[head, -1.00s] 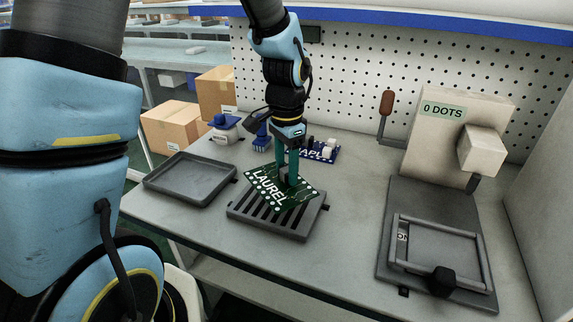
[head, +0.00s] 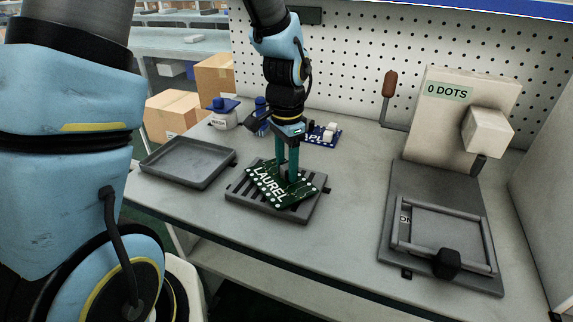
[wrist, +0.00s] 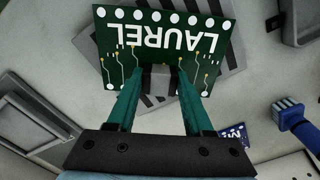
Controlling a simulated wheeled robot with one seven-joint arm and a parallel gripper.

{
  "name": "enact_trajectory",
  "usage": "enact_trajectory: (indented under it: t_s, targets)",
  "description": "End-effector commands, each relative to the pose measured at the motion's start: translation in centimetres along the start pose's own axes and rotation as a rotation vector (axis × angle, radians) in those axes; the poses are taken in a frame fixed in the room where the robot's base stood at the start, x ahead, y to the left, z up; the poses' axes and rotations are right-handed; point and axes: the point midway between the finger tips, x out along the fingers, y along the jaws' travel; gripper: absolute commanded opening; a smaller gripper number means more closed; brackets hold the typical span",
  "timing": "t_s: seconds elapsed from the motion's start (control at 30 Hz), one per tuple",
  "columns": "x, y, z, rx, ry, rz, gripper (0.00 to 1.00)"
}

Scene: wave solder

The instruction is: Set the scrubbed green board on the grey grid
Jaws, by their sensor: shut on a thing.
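The green board (head: 268,186), marked LAUREL, is over the grey grid (head: 240,199) and looks level. It also shows in the wrist view (wrist: 165,28), turned at an angle to the slats. My gripper (head: 287,176) points down and is shut on a grey block (wrist: 156,78) on the board's top. The board covers much of the grid, and slats show at its left and front. Whether the board touches the grid or hangs just above it, I cannot tell.
An empty dark tray (head: 188,165) is left of the grid. A blue board (head: 324,135) and a blue-capped jar (head: 222,114) stand behind. A machine labelled 0 DOTS (head: 455,130) with a framed bed (head: 442,232) is at the right.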

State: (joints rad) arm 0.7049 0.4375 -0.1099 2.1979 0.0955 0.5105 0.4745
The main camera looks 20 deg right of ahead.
Motion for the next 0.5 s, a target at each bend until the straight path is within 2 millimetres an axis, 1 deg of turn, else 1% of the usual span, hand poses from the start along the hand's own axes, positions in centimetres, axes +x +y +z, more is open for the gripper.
enact_trajectory:
  t_s: [0.5]
  targets:
    - [0.8,-0.01,0.0,0.0,0.0,0.0,0.0]
